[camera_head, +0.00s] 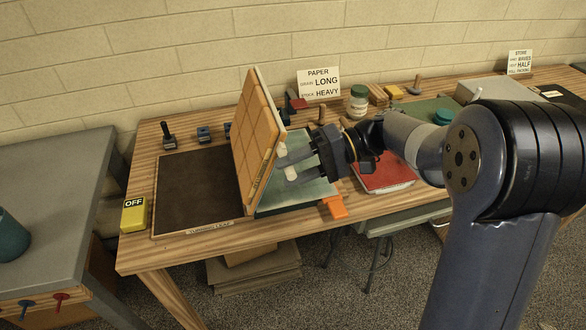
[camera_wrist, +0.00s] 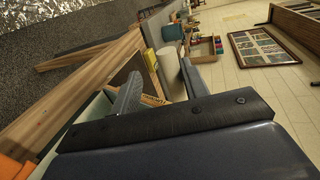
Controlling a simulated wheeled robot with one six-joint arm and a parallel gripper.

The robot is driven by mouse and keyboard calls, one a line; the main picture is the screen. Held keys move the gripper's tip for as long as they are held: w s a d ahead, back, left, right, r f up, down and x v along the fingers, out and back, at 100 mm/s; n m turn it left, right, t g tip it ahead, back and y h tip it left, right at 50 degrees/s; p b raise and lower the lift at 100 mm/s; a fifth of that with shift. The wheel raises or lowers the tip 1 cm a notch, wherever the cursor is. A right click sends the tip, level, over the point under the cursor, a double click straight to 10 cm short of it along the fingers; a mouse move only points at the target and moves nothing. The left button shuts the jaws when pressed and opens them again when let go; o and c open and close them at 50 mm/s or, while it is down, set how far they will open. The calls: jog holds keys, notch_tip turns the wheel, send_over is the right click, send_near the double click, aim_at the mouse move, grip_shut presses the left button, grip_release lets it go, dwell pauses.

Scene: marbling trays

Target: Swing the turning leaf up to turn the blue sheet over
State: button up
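The turning leaf (camera_head: 258,135) is a wooden board standing nearly upright, hinged beside the dark panel (camera_head: 200,185) with the "TURNING LEAF" label (camera_head: 212,228). A pale handle (camera_head: 289,168) sticks out from its right face; it also shows in the wrist view (camera_wrist: 171,75). My gripper (camera_head: 293,165) is at that handle, with its fingers on either side. In the wrist view (camera_wrist: 158,90) a gap shows between the handle and the left finger. A pale blue-green sheet or surface (camera_head: 310,192) lies right of the leaf, partly hidden by it and my gripper.
An orange block (camera_head: 335,207) sits at the table's front edge. A yellow OFF box (camera_head: 134,215) stands at the front left. A red tray (camera_head: 385,176) lies right of my gripper. A paper sign (camera_head: 319,83) and a jar (camera_head: 358,100) stand behind.

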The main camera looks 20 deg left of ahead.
dwell(0.4)
jog(key=b+v, duration=0.1)
jog(key=v, duration=1)
jog(key=shift+s+a, duration=0.1)
